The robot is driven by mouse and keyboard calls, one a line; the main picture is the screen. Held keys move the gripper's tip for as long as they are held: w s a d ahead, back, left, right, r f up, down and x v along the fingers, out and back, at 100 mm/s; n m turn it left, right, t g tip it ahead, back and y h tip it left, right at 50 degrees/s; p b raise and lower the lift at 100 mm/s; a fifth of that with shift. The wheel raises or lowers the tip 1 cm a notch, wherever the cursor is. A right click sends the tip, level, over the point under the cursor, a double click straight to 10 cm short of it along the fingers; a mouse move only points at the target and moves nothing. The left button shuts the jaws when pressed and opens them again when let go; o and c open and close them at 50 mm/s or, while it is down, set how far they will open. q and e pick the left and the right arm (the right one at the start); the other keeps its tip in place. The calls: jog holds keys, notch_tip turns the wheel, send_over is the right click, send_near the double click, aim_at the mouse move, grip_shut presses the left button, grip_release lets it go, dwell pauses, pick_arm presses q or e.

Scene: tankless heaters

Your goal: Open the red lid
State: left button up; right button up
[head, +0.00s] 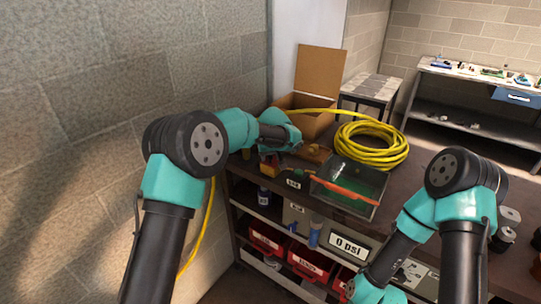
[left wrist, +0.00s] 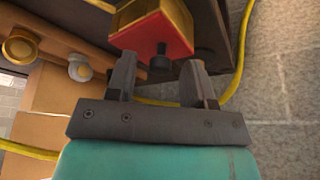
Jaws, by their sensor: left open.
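A small box with a red face, which looks like the red lid (left wrist: 152,38), and yellow sides (left wrist: 172,12) shows at the top of the left wrist view. A black knob (left wrist: 159,58) sticks out of the red face. My left gripper (left wrist: 158,72) is open, its two fingers on either side of the knob with gaps between. In the head view the red and yellow box (head: 268,166) stands at the bench's left end, just below my left wrist, which partly hides it. My right arm reaches down at the right; its gripper is out of frame.
On the bench (head: 420,184) are a coiled yellow hose (head: 372,158), an open cardboard box (head: 318,72) and a clear-walled bin with an orange edge (head: 345,190). Red bins (head: 308,262) sit on the shelf below. A brick wall (head: 80,90) is close on the left.

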aim_at(274, 160)
pick_arm(q)
jog(key=shift+c, duration=0.4)
grip_shut()
jog(key=shift+w+r, duration=0.1)
jog(key=shift+w+d+r+g+y, duration=0.2)
jog(key=shift+w+r+g+y, duration=0.2)
jog(key=shift+g, duration=0.25)
jog(key=shift+w+d+r+g+y, duration=0.15)
jog(key=shift+w+r+g+y, duration=0.1)
jog(key=shift+g+y, duration=0.35)
jog(key=shift+w+d+r+m+g+y, duration=0.2)
jog(key=shift+w+r+m+g+y, duration=0.1)
jog(key=shift+w+m+g, duration=0.25)
jog(key=shift+s+d+f+g, duration=0.1)
jog(key=shift+s+g, duration=0.05)
jog(key=shift+g, duration=0.35)
jog(key=shift+o, duration=0.4)
grip_release()
